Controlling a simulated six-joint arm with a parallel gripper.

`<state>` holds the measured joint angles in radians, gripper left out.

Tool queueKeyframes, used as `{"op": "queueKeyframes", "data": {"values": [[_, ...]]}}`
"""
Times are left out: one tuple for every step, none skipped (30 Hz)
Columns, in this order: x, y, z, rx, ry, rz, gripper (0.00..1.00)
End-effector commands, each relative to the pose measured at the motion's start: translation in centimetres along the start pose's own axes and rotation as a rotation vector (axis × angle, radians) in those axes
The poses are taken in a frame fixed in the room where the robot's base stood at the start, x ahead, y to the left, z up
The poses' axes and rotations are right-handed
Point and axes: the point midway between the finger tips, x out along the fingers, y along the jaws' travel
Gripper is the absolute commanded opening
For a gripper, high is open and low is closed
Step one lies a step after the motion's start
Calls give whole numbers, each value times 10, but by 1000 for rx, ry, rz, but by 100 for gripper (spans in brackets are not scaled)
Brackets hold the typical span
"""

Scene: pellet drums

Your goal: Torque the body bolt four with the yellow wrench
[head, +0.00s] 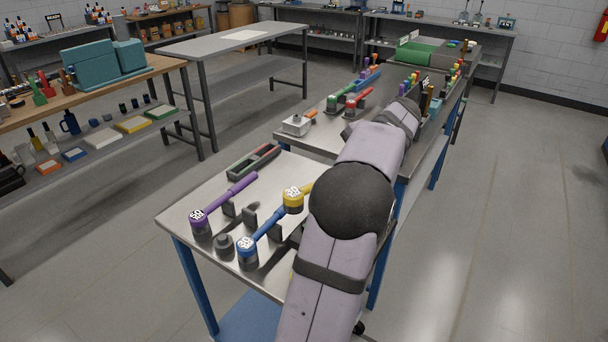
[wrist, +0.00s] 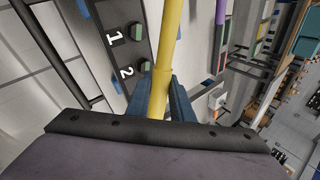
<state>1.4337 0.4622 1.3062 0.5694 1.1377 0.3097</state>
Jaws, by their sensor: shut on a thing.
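The yellow wrench has a round head with a speckled marker (head: 293,198) in the head view, above the near steel table. Its handle runs right and goes behind my arm. In the wrist view my gripper (wrist: 158,98) is shut around the yellow wrench's shaft (wrist: 168,40). My gripper is hidden by my arm in the head view. A dark strip (wrist: 122,8) in the wrist view bears white numbers 1 and 2, with green hexagonal bolts (wrist: 137,32) beside them. I cannot make out a number four. The wrench's head is out of the wrist view.
A second table behind holds coloured tools (head: 345,103).

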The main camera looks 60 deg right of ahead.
Motion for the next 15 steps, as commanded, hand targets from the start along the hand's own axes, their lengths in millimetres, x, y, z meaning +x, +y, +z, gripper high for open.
{"op": "queueKeyframes", "data": {"values": [[-14,13,-8,82,59,-3,0],[-20,18,-13,135,94,-5,0],[-27,25,-19,208,144,-4,0],[-30,30,-22,258,177,-4,0],[-34,35,-26,305,210,-5,0],[-37,40,-30,363,247,-4,0],[-40,44,-33,404,276,-5,0],[-41,46,-36,440,300,-3,0],[-44,50,-39,488,333,-4,0],[-46,52,-42,522,356,-5,0],[-48,54,-44,554,376,-4,0],[-50,56,-46,595,405,-5,0],[-51,58,-48,624,423,-4,0],[-53,59,-49,651,442,-4,0],[-56,61,-52,689,469,-6,0]]}}
